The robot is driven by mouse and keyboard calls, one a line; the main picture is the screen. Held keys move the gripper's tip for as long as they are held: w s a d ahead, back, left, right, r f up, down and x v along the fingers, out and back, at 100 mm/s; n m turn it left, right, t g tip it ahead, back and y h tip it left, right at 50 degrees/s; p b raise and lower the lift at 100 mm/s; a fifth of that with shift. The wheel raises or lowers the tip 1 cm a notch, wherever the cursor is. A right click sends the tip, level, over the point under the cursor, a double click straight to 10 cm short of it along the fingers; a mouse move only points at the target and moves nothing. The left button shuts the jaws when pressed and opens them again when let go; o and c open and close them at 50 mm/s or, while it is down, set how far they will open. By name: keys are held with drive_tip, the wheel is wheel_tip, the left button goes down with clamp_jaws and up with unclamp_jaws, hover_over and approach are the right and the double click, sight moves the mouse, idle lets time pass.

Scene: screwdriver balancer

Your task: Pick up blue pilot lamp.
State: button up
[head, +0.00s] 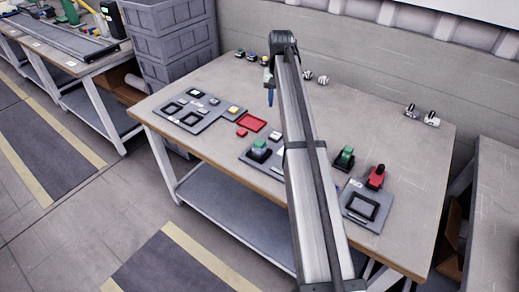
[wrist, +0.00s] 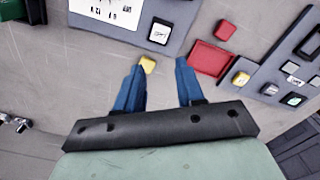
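Several small lamp-like pieces stand in a row at the back left of the table in the head view. The middle one (head: 251,57) looks dark with a bluish tint, but it is too small to tell surely that it is the blue pilot lamp. My gripper (head: 270,98) hangs above the table, in front of and below that row in the picture. In the wrist view my gripper (wrist: 161,62) has its two blue fingers apart with nothing held. A yellow block (wrist: 147,64) shows beside the left fingertip, on the table below. No blue lamp is clear in the wrist view.
A red tray (head: 250,123), red block (head: 241,132) and grey panel (head: 188,113) lie left of my arm. A green switch (head: 344,158) and red switch (head: 376,177) stand at right. More lamp-like pieces stand at the back. My arm hides the table's middle.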

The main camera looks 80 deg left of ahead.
drive_tip(key=o, duration=0.6)
drive_tip(key=shift+s, duration=0.1)
drive_tip(key=m+t+y, duration=0.1)
drive_tip(key=m, duration=0.5)
approach(259, 142)
drive_tip(key=f, duration=0.3)
drive_tip(key=a+f, duration=0.1)
drive_tip(key=f, duration=0.1)
drive_tip(key=shift+w+f, duration=0.3)
drive_tip(key=shift+f, duration=0.05)
drive_tip(key=shift+w+f, duration=0.2)
drive_tip(key=shift+f, duration=2.55)
